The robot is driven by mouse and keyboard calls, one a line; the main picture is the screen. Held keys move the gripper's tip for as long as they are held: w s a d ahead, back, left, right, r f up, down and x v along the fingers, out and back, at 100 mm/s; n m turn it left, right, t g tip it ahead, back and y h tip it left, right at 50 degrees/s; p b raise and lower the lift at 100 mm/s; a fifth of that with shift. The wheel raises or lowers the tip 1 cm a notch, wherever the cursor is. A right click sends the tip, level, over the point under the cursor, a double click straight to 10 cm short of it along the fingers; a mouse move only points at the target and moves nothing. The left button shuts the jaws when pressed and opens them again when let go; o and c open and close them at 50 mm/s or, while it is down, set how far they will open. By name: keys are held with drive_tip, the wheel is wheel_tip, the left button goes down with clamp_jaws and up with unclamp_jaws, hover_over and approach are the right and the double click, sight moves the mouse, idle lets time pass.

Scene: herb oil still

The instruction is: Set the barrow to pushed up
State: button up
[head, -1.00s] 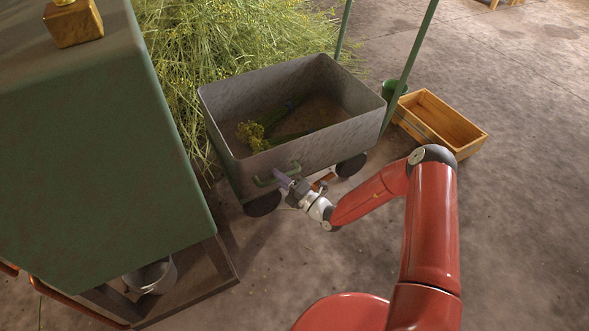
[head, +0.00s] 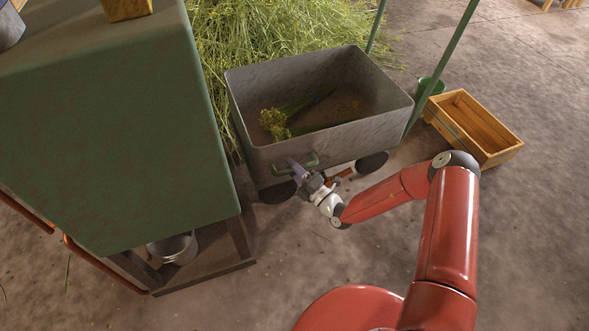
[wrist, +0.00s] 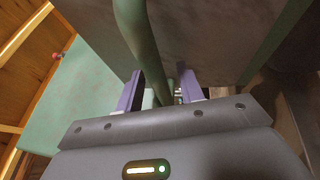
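The barrow (head: 318,135) is a grey metal tub on dark wheels, with a green handle (head: 310,161) on its near side. It stands just right of the green still housing. My gripper (head: 296,167) is at that handle. The exact finger contact is hard to see. A bunch of yellow-flowered herb (head: 275,122) lies inside the tub.
The big green housing (head: 110,140) stands close on the left, with a metal pail (head: 173,248) beneath it. A heap of cut herb (head: 275,30) lies behind the barrow. The near right floor is clear.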

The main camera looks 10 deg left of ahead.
drive_tip(key=shift+d, duration=0.1)
drive_tip(key=shift+d+f, duration=0.1)
drive_tip(key=shift+d, duration=0.1)
drive_tip(key=v, duration=0.7)
drive_tip(key=shift+s, duration=0.2)
